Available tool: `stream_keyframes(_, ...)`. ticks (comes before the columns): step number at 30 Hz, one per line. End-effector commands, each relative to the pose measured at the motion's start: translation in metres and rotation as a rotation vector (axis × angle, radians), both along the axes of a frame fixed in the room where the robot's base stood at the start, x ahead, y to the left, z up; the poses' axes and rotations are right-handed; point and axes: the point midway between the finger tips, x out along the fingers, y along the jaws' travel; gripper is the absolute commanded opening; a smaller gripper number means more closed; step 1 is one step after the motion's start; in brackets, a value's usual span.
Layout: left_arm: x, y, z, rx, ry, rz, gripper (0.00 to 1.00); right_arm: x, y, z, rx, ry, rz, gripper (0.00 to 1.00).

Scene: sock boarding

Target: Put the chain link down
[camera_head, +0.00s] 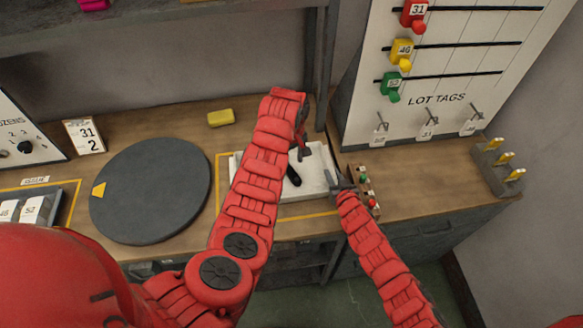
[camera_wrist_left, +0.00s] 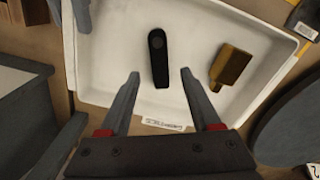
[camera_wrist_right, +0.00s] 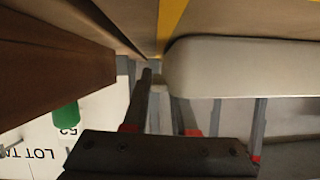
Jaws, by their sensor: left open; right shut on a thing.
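My left gripper (camera_wrist_left: 155,85) is open and empty over the white tray (camera_wrist_left: 110,85). In the tray lie a black elongated piece (camera_wrist_left: 158,58) with a rounded end and a brass-coloured piece (camera_wrist_left: 230,68). The black piece also shows in the head view (camera_head: 293,176). My right gripper (camera_head: 339,187) is beside the tray's right edge, low over the bench. The tray's wall (camera_wrist_right: 240,70) is close beside these fingers.
A small wooden block with coloured buttons (camera_head: 366,190) stands close to my right gripper. A dark round disc (camera_head: 150,190) is on the left, with a yellow block (camera_head: 220,117) behind. A rack with yellow pegs (camera_head: 497,165) is at the right.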

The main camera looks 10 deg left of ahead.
Motion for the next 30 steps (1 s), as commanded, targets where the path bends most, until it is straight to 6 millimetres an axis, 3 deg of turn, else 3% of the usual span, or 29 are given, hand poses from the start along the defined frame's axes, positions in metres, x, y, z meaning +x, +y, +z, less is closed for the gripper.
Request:
stream_keyframes(4,0.002,0.000,0.042,-0.001,-0.010,0.000,0.64,0.000,0.000,0.000,0.000,0.000,0.000,0.00)
stream_keyframes(9,0.000,-0.001,0.057,0.004,0.000,-0.004,0.64,0.000,0.000,0.000,0.000,0.000,0.000,0.00)
stream_keyframes(16,0.000,-0.001,0.068,0.001,0.000,-0.001,0.64,0.000,0.000,0.000,0.000,0.000,0.000,0.00)
stream_keyframes(28,-0.001,-0.001,0.069,0.001,0.001,-0.001,0.64,0.000,0.000,0.000,0.001,-0.001,0.001,0.00)
stream_keyframes(29,0.000,0.000,0.069,0.000,0.000,-0.001,0.64,0.000,0.000,0.000,0.001,-0.001,0.001,0.29)
stream_keyframes(30,0.000,0.000,0.069,0.000,0.000,-0.001,0.64,0.000,0.000,0.000,0.001,-0.001,0.001,0.36)
